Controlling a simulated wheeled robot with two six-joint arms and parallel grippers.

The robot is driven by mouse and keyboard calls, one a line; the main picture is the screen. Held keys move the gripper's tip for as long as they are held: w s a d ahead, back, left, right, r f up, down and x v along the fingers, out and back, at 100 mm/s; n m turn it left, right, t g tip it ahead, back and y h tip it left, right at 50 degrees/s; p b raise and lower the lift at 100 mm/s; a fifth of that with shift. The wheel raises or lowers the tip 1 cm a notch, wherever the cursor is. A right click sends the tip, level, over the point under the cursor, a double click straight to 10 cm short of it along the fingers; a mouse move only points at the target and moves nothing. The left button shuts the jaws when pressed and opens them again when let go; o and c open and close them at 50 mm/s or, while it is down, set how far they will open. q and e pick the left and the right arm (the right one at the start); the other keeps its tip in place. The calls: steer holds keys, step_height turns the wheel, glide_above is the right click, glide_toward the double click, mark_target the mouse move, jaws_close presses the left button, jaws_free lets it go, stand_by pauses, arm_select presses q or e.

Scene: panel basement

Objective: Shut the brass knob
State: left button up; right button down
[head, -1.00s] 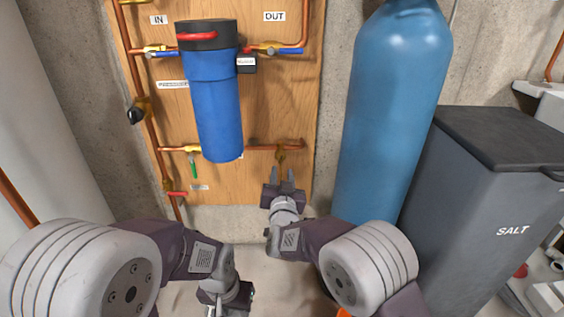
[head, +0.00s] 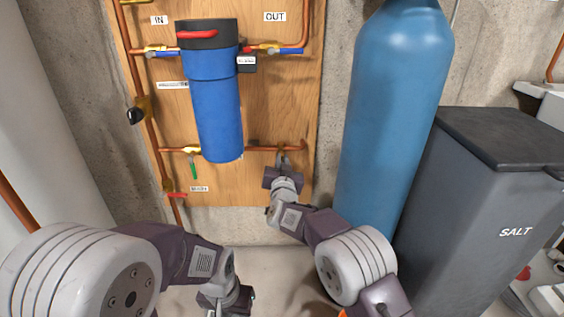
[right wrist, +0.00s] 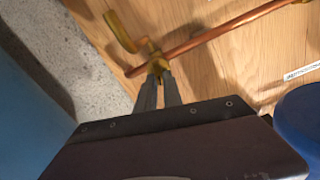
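The brass knob and its fitting (right wrist: 157,66) sit on the copper pipe at the lower right of the wooden board. In the head view the knob is mostly hidden behind my right gripper (head: 284,159). In the right wrist view my right gripper's fingertips (right wrist: 159,77) are at the brass piece, with a narrow gap between the fingers. I cannot tell whether they press on it. A curved brass part (right wrist: 120,33) stands out beside it. My left gripper (head: 226,304) is low at the bottom of the head view, partly cut off, and its fingers are unclear.
A blue filter housing (head: 216,115) hangs left of the knob. A blue tank (head: 392,120) stands close on the right, beside a grey salt bin (head: 478,190). A green-handled valve (head: 193,166) and a red-handled valve (head: 177,194) are at the board's lower left.

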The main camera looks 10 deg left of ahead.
steer(key=shift+m, duration=0.3)
steer(key=shift+d+f+m+b, duration=0.2)
steer(key=shift+m+b, duration=0.95)
steer(key=shift+m, duration=1.3)
steer(key=shift+d+f+m+b, duration=0.15)
steer(key=shift+m+b, duration=0.95)
steer(key=shift+m, duration=1.3)
steer(key=shift+d+f+m+b, duration=0.1)
steer(key=shift+f+m+b, duration=0.15)
steer(key=shift+m+b, duration=1.55)
steer(key=shift+m+p, duration=0.6)
steer(key=shift+m, duration=0.15)
steer(key=c, duration=1.5)
jaws_free()
